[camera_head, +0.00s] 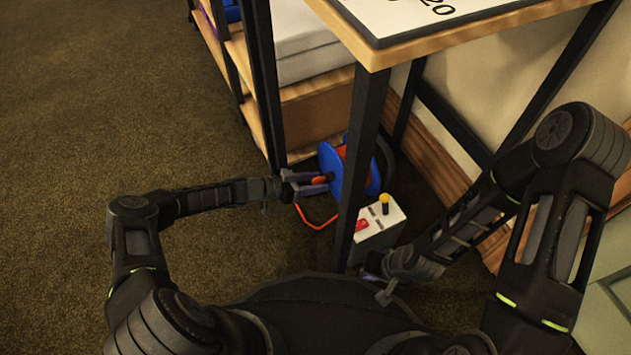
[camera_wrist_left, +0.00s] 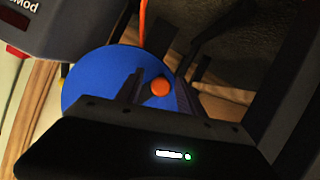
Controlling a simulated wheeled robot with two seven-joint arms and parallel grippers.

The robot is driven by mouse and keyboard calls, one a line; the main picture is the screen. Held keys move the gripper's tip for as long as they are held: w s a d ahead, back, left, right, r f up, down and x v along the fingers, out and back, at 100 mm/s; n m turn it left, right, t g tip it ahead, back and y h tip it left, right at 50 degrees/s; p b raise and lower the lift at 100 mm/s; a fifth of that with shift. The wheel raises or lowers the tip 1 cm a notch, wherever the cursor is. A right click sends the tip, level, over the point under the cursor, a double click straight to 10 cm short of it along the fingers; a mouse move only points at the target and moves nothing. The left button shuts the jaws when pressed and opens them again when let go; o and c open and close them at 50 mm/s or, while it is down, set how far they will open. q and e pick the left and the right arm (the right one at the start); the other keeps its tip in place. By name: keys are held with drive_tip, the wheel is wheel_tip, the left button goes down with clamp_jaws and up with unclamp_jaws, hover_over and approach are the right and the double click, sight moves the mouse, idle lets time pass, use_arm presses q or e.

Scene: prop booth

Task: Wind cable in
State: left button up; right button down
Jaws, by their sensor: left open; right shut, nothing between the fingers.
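A cable reel with a blue disc (camera_head: 333,165) stands on the floor behind the table leg. Its blue disc (camera_wrist_left: 88,80) fills the middle of the left wrist view. An orange crank knob (camera_head: 321,180) sticks out from the disc; the same knob (camera_wrist_left: 160,87) shows between my left fingers. My left gripper (camera_head: 318,183) is open around the knob, and I cannot tell whether it touches it. An orange cable (camera_head: 312,219) runs from the reel side across the floor to a grey box. My right gripper (camera_head: 370,265) is shut and empty, low beside the box, its tips partly hidden.
A black table leg (camera_head: 357,160) stands in front of the reel, under a wooden tabletop (camera_head: 470,32). A shelf (camera_head: 300,95) stands behind. The carpet at left is clear.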

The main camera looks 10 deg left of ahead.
use_arm(q)
drive_tip(key=p+v, duration=0.2)
drive_tip(key=v, duration=0.6)
drive_tip(key=shift+p, duration=0.3)
drive_tip(key=shift+d, duration=0.1)
